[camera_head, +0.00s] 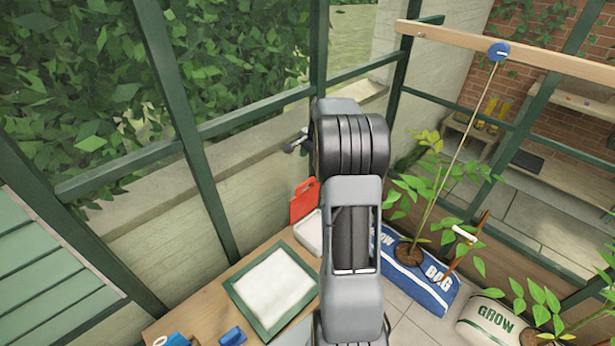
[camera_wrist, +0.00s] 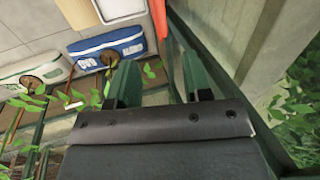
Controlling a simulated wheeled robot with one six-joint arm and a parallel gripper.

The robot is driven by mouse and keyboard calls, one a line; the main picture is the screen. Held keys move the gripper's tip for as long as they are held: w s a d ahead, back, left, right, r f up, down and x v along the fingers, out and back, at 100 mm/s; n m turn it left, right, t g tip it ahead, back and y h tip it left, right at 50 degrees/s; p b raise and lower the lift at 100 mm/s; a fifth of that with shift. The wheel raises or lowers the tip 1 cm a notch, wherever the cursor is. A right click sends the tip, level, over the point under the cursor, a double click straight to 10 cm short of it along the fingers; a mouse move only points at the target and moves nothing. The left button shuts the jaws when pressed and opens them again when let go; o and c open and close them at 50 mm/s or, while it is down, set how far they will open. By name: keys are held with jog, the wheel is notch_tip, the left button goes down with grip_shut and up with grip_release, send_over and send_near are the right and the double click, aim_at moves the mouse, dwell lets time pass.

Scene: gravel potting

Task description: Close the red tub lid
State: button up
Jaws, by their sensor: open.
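The red lid (camera_head: 303,201) stands raised at the back of a pale tub (camera_head: 309,233), on the wooden bench left of my arm. The tub is partly hidden by my arm, so its inside is not clear. In the wrist view the lid shows as a narrow orange-red strip (camera_wrist: 158,18) at the top, beside the pale tub (camera_wrist: 120,8). My gripper (camera_wrist: 160,84) is open and empty, with its two dark green fingers apart. The lid strip lies beyond the fingertips, apart from them. In the head view the gripper is mostly hidden behind my arm.
A green-framed tray (camera_head: 237,297) with white filling lies on the bench, near blue items (camera_head: 232,337). A green-framed glass wall and low ledge (camera_head: 225,187) run behind. Right of my arm stand a blue grow bag (camera_head: 430,292), a white grow bag (camera_head: 490,316) and leafy plants.

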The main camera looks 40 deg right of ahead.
aim_at(307, 181)
jog(key=shift+m, duration=0.3)
jog(key=p+x, duration=0.1)
jog(key=x, duration=0.8)
jog(key=d+p+x, duration=0.1)
jog(key=x, duration=0.4)
jog(key=shift+w+d+f+p, duration=0.1)
jog(key=shift+p, duration=0.2)
jog(key=shift+c, duration=0.3)
grip_shut()
